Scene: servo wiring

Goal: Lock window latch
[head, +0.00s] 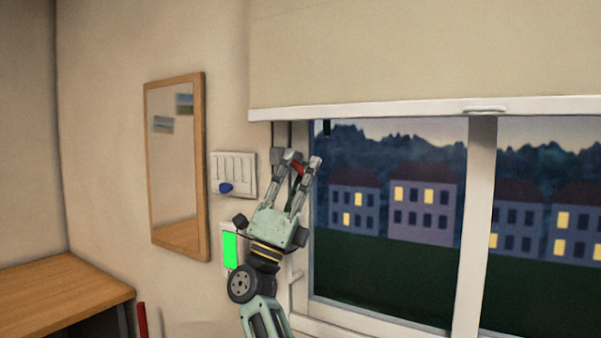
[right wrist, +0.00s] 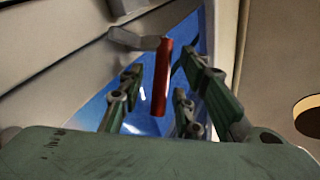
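A red bar (right wrist: 162,78), apparently the window latch's handle, hangs from a grey bracket (right wrist: 135,40) in the right wrist view. It also shows as a small red piece (head: 298,168) at the window's left edge in the head view. My right gripper (head: 303,160) points upward there, its fingers spread on either side of the red bar. In the right wrist view the gripper (right wrist: 160,95) shows gaps between the bar and the fingers. The window frame (head: 481,220) is white. The latch's mount is partly hidden by the fingers. My left gripper is out of view.
A pale blind (head: 420,60) covers the window's top. A white panel with a blue knob (head: 226,187) and a green-lit panel (head: 230,250) are on the wall close left of my right arm. A mirror (head: 157,245) and a wooden desk (head: 60,295) are farther left.

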